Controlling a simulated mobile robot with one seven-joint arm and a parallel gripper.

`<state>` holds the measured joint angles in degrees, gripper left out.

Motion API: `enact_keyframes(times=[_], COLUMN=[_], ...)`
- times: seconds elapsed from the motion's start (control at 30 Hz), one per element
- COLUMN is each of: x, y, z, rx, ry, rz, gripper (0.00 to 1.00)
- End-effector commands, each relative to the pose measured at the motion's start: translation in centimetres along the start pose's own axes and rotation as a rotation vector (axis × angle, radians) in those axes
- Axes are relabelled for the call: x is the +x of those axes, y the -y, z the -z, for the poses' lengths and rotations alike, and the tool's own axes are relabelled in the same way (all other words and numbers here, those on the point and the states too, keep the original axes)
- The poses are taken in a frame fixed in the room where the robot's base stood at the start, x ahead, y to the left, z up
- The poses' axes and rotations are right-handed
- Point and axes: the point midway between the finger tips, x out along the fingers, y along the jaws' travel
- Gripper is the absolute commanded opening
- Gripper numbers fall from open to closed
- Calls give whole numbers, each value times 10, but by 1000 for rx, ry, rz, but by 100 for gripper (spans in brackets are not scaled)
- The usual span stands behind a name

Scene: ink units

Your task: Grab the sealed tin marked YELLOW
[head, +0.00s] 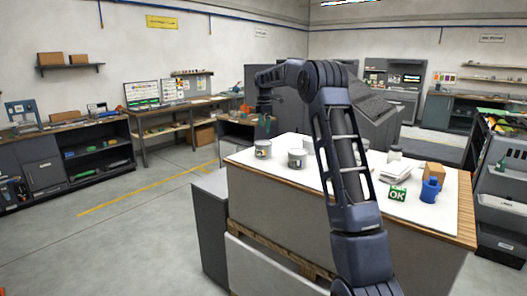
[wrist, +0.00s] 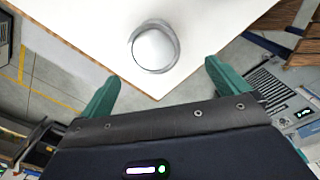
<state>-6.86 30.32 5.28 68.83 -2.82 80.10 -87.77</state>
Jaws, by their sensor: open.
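Two grey tins with white lids stand upright on the white table top (head: 268,168): a left tin (head: 263,149) near the left corner and a right tin (head: 297,158) beside it. Both have small coloured labels, too small to read, so I cannot tell which is marked YELLOW. My gripper (head: 266,127) is above and behind the left tin, with teal fingers. In the wrist view my gripper (wrist: 163,88) is open and empty. One round tin (wrist: 154,48) shows from above, ahead of the fingertips and apart from them, near a table corner.
A green OK sign (head: 397,194), a blue bottle (head: 430,190), a cardboard box (head: 434,170) and a white stack (head: 396,173) are on the table's right side. My arm crosses the middle of the table and hides part of it. The floor at left is clear.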

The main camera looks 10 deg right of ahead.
Motion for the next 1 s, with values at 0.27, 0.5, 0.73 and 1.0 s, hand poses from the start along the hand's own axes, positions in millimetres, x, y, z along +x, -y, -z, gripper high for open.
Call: enact_keyframes(times=[0.27,0.5,0.73,1.0], x=[22,54,67,94], y=[-12,-12,-12,-11], z=[3,3,3,0], rx=[-46,-44,-44,-43], ry=[-2,-2,-2,-1], rz=[12,11,9,12], gripper=[100,100,100,100])
